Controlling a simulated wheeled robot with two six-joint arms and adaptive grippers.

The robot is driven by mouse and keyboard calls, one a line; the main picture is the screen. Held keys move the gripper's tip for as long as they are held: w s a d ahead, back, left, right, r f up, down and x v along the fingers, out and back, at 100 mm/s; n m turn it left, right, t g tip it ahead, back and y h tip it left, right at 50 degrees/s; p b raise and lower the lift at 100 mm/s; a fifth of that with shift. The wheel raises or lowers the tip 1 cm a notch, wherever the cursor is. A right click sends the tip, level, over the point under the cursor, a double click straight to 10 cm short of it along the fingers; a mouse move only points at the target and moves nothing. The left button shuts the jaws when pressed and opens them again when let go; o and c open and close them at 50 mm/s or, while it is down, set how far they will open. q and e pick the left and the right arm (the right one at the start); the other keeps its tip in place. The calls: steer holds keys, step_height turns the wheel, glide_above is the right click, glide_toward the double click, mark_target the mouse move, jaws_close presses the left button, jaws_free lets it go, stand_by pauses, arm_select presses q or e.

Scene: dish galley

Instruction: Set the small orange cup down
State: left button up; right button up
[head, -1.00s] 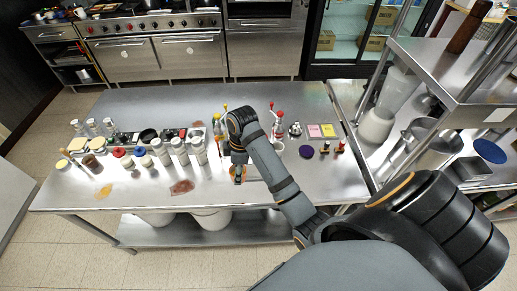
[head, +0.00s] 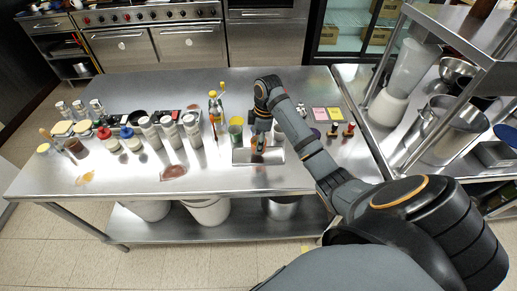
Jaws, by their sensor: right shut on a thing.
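My right gripper (head: 258,148) points down over the steel table (head: 200,180), near its front middle. It is shut on the small orange cup (head: 257,158), of which only a small bit of orange shows below the fingers. The cup is over a shiny metal tray or plate (head: 240,157); I cannot tell whether it touches it. My left gripper is not in view.
White-lidded shakers (head: 170,130) and several jars stand to the left. A green cup (head: 236,130) and yellow-topped bottles (head: 214,105) stand just behind left. Pink and yellow cards (head: 326,114) and small bottles (head: 348,129) lie right. The front table strip is mostly clear.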

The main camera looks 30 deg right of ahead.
step_height(320, 180, down, 2)
steer(key=shift+a+f+p, duration=0.1)
steer(key=shift+f+p, duration=0.15)
steer(key=shift+p, duration=0.1)
steer(key=shift+f, duration=0.2)
steer(key=o, duration=1.3)
steer(key=shift+f, duration=0.1)
steer(key=r, duration=0.5)
steer(key=shift+d+r+b, duration=0.4)
step_height(320, 180, up, 6)
steer(key=p, duration=0.5)
steer(key=shift+s+d+r, duration=0.2)
steer(key=shift+s+d, duration=0.05)
steer(key=shift+d, duration=0.1)
